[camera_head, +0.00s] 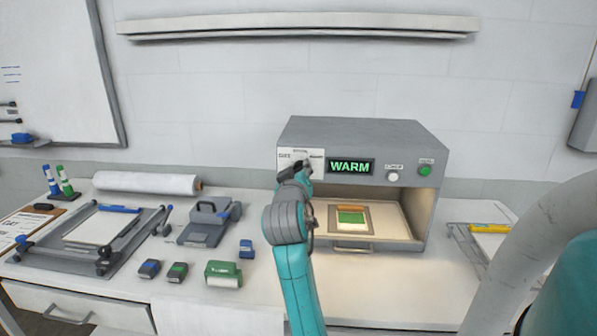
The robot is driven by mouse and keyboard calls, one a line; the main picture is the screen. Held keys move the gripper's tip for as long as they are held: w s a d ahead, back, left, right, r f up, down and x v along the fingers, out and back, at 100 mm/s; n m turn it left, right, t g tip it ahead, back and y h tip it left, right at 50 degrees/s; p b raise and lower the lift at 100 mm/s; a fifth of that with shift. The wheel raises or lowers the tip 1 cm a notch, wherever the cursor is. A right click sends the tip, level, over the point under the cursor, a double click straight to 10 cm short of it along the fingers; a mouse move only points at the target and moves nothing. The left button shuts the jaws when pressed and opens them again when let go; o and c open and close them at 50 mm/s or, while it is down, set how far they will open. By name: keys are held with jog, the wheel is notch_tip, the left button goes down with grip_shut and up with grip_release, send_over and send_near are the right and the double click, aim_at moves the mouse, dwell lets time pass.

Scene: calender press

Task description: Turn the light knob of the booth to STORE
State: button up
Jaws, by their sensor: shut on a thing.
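The grey booth (370,133) stands on the white bench against the wall. Its front panel has a lit display (351,166) that reads WARM in green. A white label plate (285,155) with small text is at the left of the panel. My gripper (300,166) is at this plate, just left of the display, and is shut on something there. The light knob itself is hidden behind my gripper, so its pointer cannot be seen. The booth's lit opening holds a tray (400,222) with a small green, cream and orange piece (351,217) on it.
A white button (393,177) and a green button (425,170) are right of the display. A white roll (147,183), a grey press (208,222) and several small tools lie left on the bench. A wire rack (470,240) stands right. A shelf (300,24) is above.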

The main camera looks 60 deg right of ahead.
jog(key=shift+n, duration=0.4)
jog(key=n, duration=1.1)
jog(key=shift+w+f, duration=0.15)
jog(key=shift+f, duration=0.05)
dwell(0.3)
jog(key=o, duration=1.1)
jog(key=shift+o, duration=0.2)
jog(key=shift+a, duration=0.1)
jog(key=v, duration=1.2)
